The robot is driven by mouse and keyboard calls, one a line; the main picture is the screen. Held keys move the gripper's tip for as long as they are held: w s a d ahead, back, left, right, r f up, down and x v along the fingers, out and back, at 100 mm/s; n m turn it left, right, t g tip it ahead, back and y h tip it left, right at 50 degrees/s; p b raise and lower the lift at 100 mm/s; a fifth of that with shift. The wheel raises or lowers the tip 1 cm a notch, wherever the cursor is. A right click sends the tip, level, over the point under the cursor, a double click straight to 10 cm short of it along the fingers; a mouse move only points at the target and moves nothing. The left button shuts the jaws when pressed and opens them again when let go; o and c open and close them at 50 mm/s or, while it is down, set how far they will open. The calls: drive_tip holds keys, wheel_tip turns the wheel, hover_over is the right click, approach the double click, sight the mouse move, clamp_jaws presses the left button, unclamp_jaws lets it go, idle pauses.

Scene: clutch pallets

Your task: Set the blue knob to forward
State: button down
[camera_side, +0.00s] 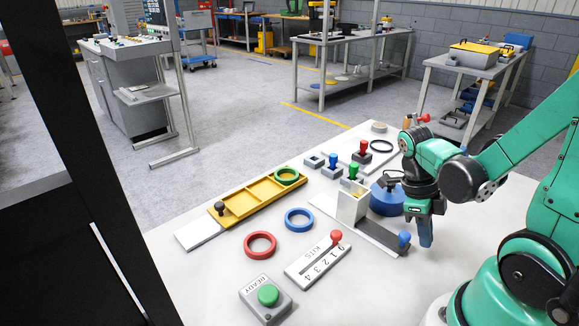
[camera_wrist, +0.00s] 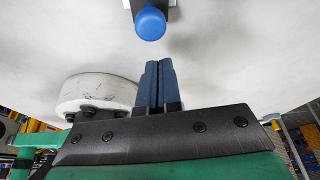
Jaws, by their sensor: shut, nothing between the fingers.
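The blue knob (camera_side: 404,240) sits at the near right end of a flat dark and white track (camera_side: 374,233) in the side view. In the wrist view the blue knob (camera_wrist: 150,22) shows at the top, with part of a dark mount behind it. My gripper (camera_side: 426,243) points down just right of the knob, with a small apparent gap. In the wrist view my gripper (camera_wrist: 158,64) has its dark blue fingers together, empty, and apart from the knob. A cream box (camera_side: 352,203) stands on the track.
Small blocks with a red knob (camera_side: 363,148), a green knob (camera_side: 354,173) and another blue knob (camera_side: 333,160) stand behind. A round blue item (camera_side: 387,200) is behind the gripper. A numbered plate (camera_side: 312,262), red ring (camera_side: 260,245) and yellow tray (camera_side: 237,208) lie left.

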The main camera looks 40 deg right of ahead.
sight(388, 234)
drive_tip(key=shift+w+a+f, duration=0.1)
drive_tip(key=shift+w+f, duration=0.05)
drive_tip(key=shift+w, duration=0.45)
drive_tip(key=w, duration=0.6)
drive_tip(key=shift+w, duration=0.35)
drive_tip(key=shift+s, duration=0.1)
